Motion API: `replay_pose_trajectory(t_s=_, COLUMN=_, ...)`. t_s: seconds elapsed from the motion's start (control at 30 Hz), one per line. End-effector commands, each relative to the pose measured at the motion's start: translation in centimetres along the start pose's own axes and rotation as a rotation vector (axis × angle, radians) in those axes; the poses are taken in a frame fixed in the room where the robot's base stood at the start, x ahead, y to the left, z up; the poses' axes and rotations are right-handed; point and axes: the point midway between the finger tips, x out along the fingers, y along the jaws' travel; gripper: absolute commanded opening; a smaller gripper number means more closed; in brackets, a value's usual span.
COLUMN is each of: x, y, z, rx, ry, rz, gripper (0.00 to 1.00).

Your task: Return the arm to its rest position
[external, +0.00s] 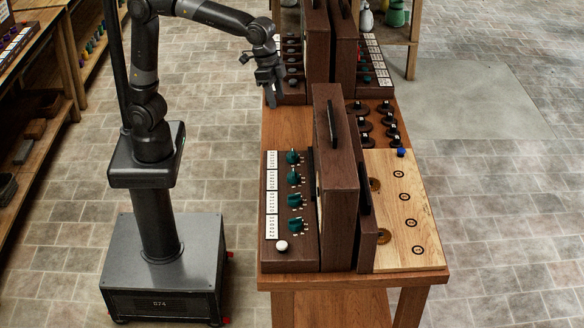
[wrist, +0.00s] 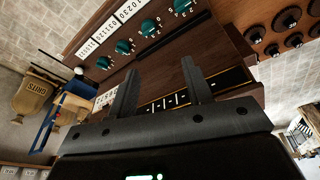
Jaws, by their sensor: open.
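My arm rises from its column at the left in the external view and reaches right. My gripper (external: 270,97) points down above the table, at the left of the tall dark wooden boards, and looks empty. In the wrist view my gripper (wrist: 158,85) shows two dark fingers spread apart with nothing between them. Behind the fingers is a dark wooden panel (wrist: 150,62) with green knobs and white number labels. Whether the fingertips touch anything is hard to tell.
The wooden table (external: 285,128) carries a near knob panel (external: 305,240), an upright dark board (external: 335,180), a light board with ringed marks (external: 405,220) and black knobs (external: 378,122). Shelves (external: 60,60) stand at the left. The tiled floor (external: 490,230) at the right is clear.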

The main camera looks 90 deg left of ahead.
Motion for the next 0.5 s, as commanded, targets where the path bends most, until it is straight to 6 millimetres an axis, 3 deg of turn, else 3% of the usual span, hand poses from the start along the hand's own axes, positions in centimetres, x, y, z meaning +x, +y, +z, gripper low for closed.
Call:
replay_pose_trajectory(t_s=0.2, x=-2.8, y=-5.2, z=6.9, rx=-0.092, ry=0.073, rz=-0.039, gripper=0.46)
replay_pose_trajectory(t_s=0.5, x=-3.7, y=-9.8, z=17.1, rx=-0.211, ry=0.165, rz=-0.093, gripper=0.46)
